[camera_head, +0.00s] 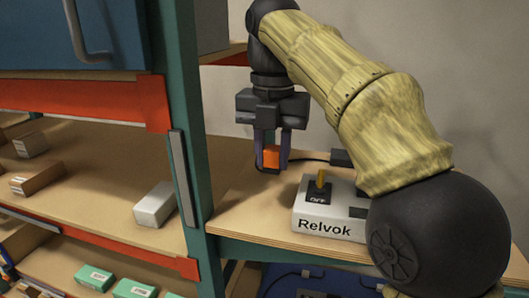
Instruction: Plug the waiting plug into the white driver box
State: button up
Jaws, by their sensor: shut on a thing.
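My gripper (272,156) points down over the wooden shelf, left of the white driver box. It is shut on an orange plug (271,157), which shows between the two fingers. A dark cable runs from near the plug toward the right, behind the box. The white driver box (300,222) is marked "Relvok" and stands on the shelf near its front edge. A yellow lever switch (321,180) on its top sits by an "OFF" label. Dark parts at the box's right side are partly hidden by my arm. I cannot make out a socket clearly.
A teal post (183,120) stands left of my gripper. Left of it are shelves with a white box (155,204), brown boxes (36,178) and green-and-white boxes (95,277). A small black block (340,158) lies behind the driver box. Bare shelf lies left of the driver box.

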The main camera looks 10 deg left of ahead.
jog(key=shift+w+d, duration=0.45)
jog(key=shift+d, duration=1.75)
jog(key=shift+w+d, duration=0.45)
jog(key=shift+d, duration=1.7)
jog(key=shift+w+d, duration=0.45)
jog(key=shift+d, duration=1.75)
jog(key=shift+w+d+p, duration=0.15)
jog(key=shift+w+d, duration=0.05)
jog(key=shift+d, duration=0.7)
jog(key=shift+w+d+p, duration=0.15)
jog(key=shift+d+p, duration=0.05)
jog(key=shift+d, duration=0.65)
jog(key=shift+w+d+p, duration=0.15)
jog(key=shift+w+d, duration=0.05)
jog(key=shift+d, duration=0.7)
jog(key=shift+w, duration=0.1)
jog(key=shift+s, duration=0.35)
jog(key=shift+w, duration=0.2)
jog(key=shift+p, duration=0.5)
jog(key=shift+f+b, duration=0.6)
jog(key=shift+f, duration=0.5)
